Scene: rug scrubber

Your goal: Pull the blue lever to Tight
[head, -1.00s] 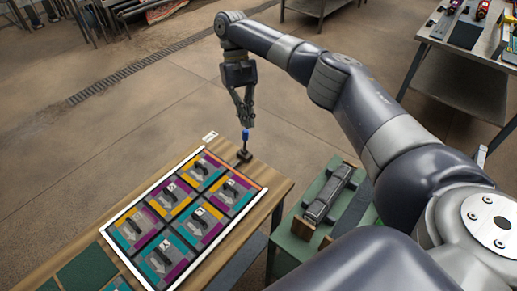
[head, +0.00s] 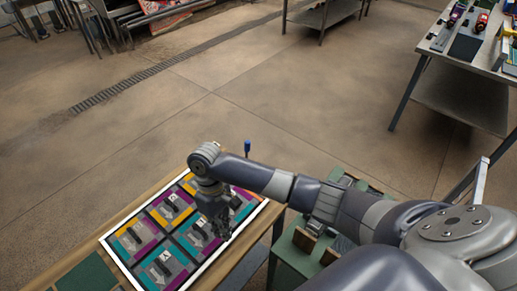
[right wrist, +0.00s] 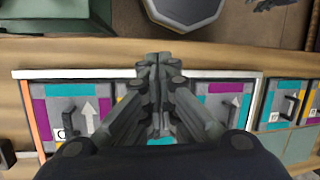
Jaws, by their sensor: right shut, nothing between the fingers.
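The blue lever (head: 247,146) stands upright at the far end of the wooden table in the head view. Only its blue knob and a bit of stem show; my right arm hides its base. My right gripper (head: 222,236) is shut and empty, pointing down over the near right side of the panel board (head: 205,262), apart from the lever. In the right wrist view the closed fingers (right wrist: 159,62) reach across the board's white edge, with nothing between them. No Tight marking is readable. My left gripper is not in view.
The board carries several coloured panels with dark handles and arrows. A green stand (head: 292,262) with dark blocks is right of the table. A metal bench (head: 465,85) with small items stands at the far right.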

